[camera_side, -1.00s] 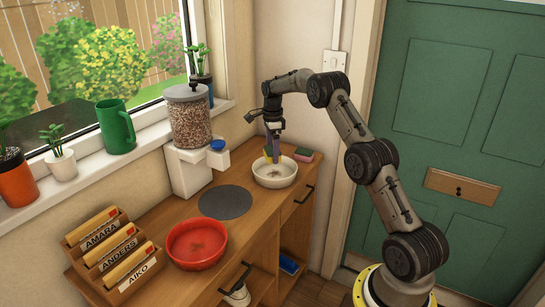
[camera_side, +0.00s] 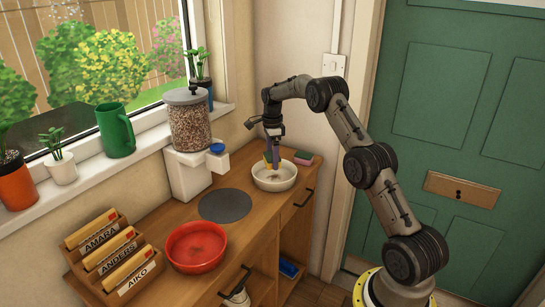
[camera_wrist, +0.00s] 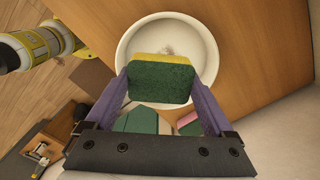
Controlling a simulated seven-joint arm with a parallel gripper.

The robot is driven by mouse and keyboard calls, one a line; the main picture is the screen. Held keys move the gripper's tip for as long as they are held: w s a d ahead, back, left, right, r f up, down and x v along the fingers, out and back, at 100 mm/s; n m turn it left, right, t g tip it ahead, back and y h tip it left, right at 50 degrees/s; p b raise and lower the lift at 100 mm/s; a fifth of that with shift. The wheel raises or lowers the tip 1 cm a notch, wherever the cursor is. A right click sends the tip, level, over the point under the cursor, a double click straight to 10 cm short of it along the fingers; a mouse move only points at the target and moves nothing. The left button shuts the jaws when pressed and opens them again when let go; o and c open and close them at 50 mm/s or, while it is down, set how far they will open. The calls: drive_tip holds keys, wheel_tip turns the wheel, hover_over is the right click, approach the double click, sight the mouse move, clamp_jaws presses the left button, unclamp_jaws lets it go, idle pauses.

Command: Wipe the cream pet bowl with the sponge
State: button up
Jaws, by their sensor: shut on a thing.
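The cream pet bowl (camera_side: 275,184) stands upright at the right end of the wooden cabinet top. In the wrist view the bowl (camera_wrist: 127,48) shows a faint brownish smear (camera_wrist: 175,49) inside. My gripper (camera_side: 272,165) is above the bowl, its purple fingers pointing down. It is shut on a yellow and green sponge (camera_wrist: 160,82), which also shows in the side view (camera_side: 267,160). The sponge is over the bowl and covers part of its rim in the wrist view. I cannot tell whether it touches the bowl.
A second sponge, pink and green (camera_side: 304,157), lies behind the bowl. A dark round mat (camera_side: 225,203), a red bowl (camera_side: 196,247) and a food dispenser (camera_side: 190,130) stand to the left. A letter rack (camera_side: 105,258) is at the front left.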

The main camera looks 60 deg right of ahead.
sight(272, 180)
drive_tip(key=shift+f, duration=2.75)
drive_tip(key=shift+d+f, duration=0.65)
drive_tip(key=shift+d, duration=0.55)
drive_tip(key=shift+w+d, duration=0.1)
drive_tip(key=shift+d, duration=0.55)
drive_tip(key=shift+a, duration=1.95)
drive_tip(key=shift+d+r, duration=0.1)
drive_tip(key=shift+r, duration=4)
